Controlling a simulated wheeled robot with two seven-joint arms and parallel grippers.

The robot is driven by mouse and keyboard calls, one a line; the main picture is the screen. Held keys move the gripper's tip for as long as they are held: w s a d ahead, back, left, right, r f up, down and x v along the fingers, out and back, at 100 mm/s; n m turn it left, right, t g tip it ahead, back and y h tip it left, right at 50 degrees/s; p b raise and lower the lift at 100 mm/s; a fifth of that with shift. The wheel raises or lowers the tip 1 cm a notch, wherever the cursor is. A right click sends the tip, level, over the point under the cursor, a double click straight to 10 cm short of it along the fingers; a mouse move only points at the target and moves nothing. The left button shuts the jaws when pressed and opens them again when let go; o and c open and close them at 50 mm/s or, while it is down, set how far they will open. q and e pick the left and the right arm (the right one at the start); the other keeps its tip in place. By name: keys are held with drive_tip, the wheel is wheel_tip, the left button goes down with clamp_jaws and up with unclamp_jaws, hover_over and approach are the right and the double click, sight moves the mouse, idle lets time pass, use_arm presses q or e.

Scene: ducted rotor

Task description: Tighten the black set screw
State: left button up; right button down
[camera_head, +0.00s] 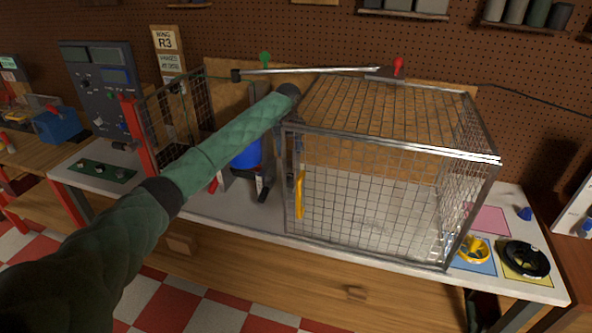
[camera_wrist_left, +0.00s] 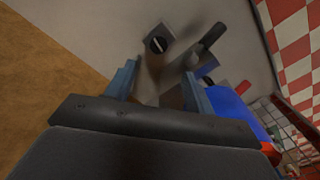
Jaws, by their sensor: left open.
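In the left wrist view a round black head with a pale slot (camera_wrist_left: 157,45) sits in a small grey block; it looks like the black set screw. My left gripper (camera_wrist_left: 160,78) is open, its two blue-grey fingers apart and nothing visible between their tips. The slotted head lies beyond the fingertips, apart from them. In the head view my left arm reaches to the cage's upper left corner; its gripper is mostly hidden there. I cannot make out the screw in the head view. My right gripper is not in view.
A wire mesh cage (camera_head: 375,205) with a yellow handle (camera_head: 299,195) fills the bench's middle. A blue part (camera_head: 247,157) stands left of it. A black dark-handled part (camera_wrist_left: 208,38) rises beside the slotted head. A yellow part (camera_head: 473,250) and a black ring (camera_head: 526,259) lie at right.

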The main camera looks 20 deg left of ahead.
use_arm(q)
drive_tip(key=f+p, duration=0.1)
drive_tip(key=f, duration=0.1)
drive_tip(key=f+p, duration=0.1)
drive_tip(key=shift+w+d+f, duration=0.1)
drive_tip(key=shift+d+f, duration=0.1)
drive_tip(key=shift+f, duration=0.2)
wheel_tip(320, 180, down, 7)
drive_tip(key=p, duration=0.2)
drive_tip(key=shift+a+r+p, duration=0.1)
drive_tip(key=shift+r+p, duration=0.1)
drive_tip(key=shift+p, duration=0.2)
drive_tip(key=shift+f, duration=0.8)
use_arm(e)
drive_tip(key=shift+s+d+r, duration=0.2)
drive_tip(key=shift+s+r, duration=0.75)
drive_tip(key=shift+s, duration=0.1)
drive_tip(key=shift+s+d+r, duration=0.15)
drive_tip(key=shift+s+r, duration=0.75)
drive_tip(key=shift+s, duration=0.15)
use_arm(q)
drive_tip(key=c, duration=1)
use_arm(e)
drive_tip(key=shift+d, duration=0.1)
